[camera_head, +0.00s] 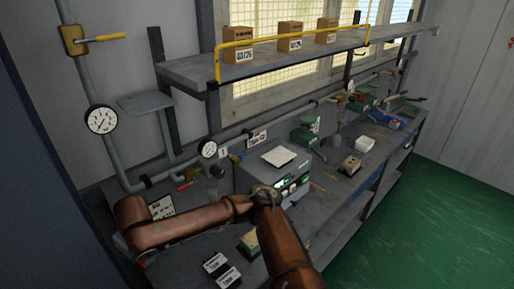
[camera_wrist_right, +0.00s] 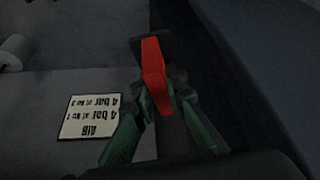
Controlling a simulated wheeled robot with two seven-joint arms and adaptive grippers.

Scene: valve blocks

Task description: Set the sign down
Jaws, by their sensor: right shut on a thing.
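In the right wrist view my right gripper (camera_wrist_right: 160,100), with green fingers, is shut on a narrow red thing (camera_wrist_right: 153,65), which I take for the sign. It is seen nearly edge-on, so its face is hidden. A dark part shows behind its upper end; I cannot tell whether they touch. In the head view my right arm reaches across the bench to its left end, and its gripper cannot be made out there. My left gripper is in neither view.
A white AIR card (camera_wrist_right: 90,117) lies beside the gripper; it also shows in the head view (camera_head: 162,207). A grey box with a display (camera_head: 275,172), gauges (camera_head: 101,119), pipes and valves crowd the bench. A shelf (camera_head: 200,74) overhangs its back.

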